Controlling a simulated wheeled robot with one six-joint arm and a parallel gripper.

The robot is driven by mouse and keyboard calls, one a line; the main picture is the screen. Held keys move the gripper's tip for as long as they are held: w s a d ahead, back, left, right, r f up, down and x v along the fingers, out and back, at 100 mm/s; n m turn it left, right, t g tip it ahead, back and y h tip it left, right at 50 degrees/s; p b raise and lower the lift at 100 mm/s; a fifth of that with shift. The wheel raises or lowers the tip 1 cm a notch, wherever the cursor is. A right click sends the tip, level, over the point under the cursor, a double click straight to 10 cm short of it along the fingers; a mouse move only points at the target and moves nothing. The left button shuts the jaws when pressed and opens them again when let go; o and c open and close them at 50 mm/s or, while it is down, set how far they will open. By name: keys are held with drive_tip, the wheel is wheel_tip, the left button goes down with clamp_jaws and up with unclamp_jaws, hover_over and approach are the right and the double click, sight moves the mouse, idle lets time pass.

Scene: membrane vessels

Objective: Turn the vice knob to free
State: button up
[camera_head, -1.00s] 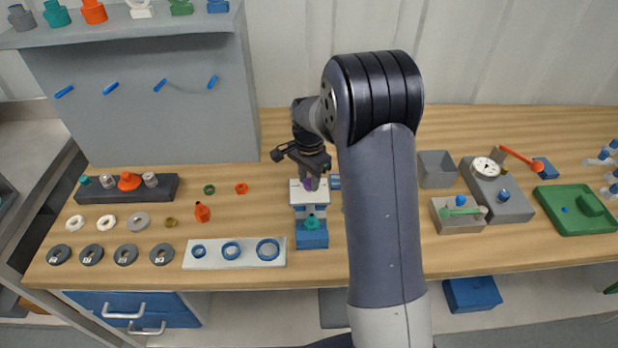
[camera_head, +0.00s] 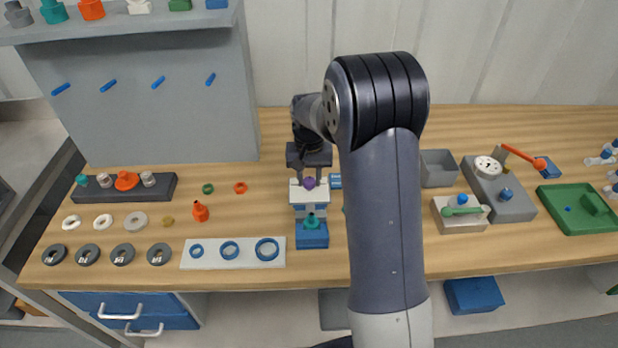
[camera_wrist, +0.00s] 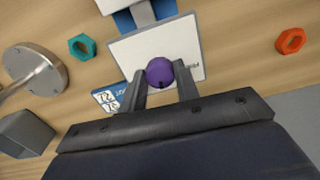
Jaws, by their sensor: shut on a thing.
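The vice knob is purple and round (camera_head: 309,183) and sits on top of a white plate (camera_head: 298,197) in the middle of the bench. In the wrist view the knob (camera_wrist: 160,72) stands between the fingertips, with a small dark mark on its near side. My gripper (camera_head: 308,180) reaches down from above. In the wrist view my gripper (camera_wrist: 164,80) is shut on the knob, one finger on each side. The white plate (camera_wrist: 150,50) carries small lettering at its right edge, partly hidden by a finger. A blue base (camera_head: 312,238) with a teal piece (camera_head: 311,221) stands in front.
A grey open box (camera_head: 437,170) and a grey device with a dial (camera_head: 489,167) stand to the right. A white tray with blue rings (camera_head: 213,252) lies front left. A teal nut (camera_wrist: 82,47) and an orange nut (camera_wrist: 290,41) lie near the plate.

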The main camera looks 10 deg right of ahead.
sight(309, 180)
drive_tip(key=n, duration=0.7)
drive_tip(key=shift+b, duration=0.3)
drive_tip(key=n, duration=0.3)
drive_tip(key=shift+n, duration=2.2)
drive_tip(key=o, duration=1)
drive_tip(key=shift+c, duration=0.2)
wheel_tip(309, 180, up, 11)
drive_tip(key=b, duration=0.1)
drive_tip(key=shift+f, duration=0.1)
